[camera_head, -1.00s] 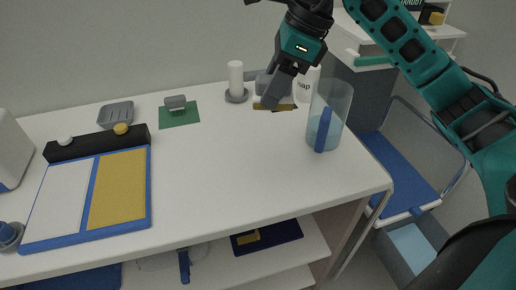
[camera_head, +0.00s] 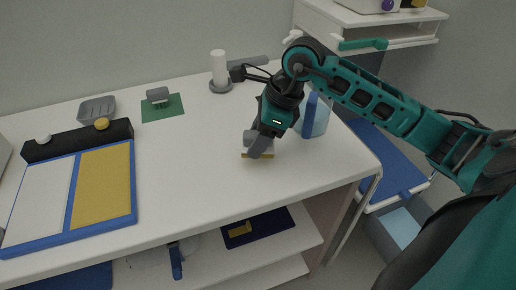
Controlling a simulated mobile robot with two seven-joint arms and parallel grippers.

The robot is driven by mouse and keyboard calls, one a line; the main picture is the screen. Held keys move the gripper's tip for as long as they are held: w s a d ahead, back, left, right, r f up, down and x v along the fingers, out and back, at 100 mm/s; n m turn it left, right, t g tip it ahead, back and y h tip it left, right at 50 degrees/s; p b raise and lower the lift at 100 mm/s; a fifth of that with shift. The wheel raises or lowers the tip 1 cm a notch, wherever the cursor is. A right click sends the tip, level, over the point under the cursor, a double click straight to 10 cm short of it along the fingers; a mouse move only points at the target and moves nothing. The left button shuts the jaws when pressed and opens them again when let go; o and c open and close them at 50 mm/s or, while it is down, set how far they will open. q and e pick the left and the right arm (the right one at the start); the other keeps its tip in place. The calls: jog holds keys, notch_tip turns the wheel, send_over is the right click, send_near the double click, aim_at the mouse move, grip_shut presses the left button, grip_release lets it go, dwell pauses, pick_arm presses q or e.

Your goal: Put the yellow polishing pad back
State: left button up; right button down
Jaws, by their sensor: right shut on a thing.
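The yellow polishing pad (camera_head: 258,155) shows as a yellow-bottomed block with a pale upper part, at the tip of my right gripper (camera_head: 257,145). The gripper is shut on it and points down over the right part of the white table. The fingers hide part of the pad, and I cannot tell whether it touches the tabletop. A blue-framed board (camera_head: 65,236) at the left has a white panel and a yellow panel (camera_head: 104,188). My left gripper is not in view.
A green mat (camera_head: 174,109) with a grey block, a grey soap dish (camera_head: 97,109) and a white cylinder on a grey base (camera_head: 219,68) stand at the back. A blue transparent container (camera_head: 318,122) is right of my gripper. The tabletop's middle is clear. A dark blue tray (camera_head: 270,228) lies on the shelf below.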

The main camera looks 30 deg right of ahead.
notch_tip(320, 180, down, 3)
jog(key=shift+f, duration=0.3)
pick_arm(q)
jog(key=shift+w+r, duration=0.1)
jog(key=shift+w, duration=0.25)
pick_arm(e)
jog(key=shift+f+b, duration=0.15)
jog(key=shift+b, duration=0.2)
jog(key=shift+c, duration=2.1)
grip_release()
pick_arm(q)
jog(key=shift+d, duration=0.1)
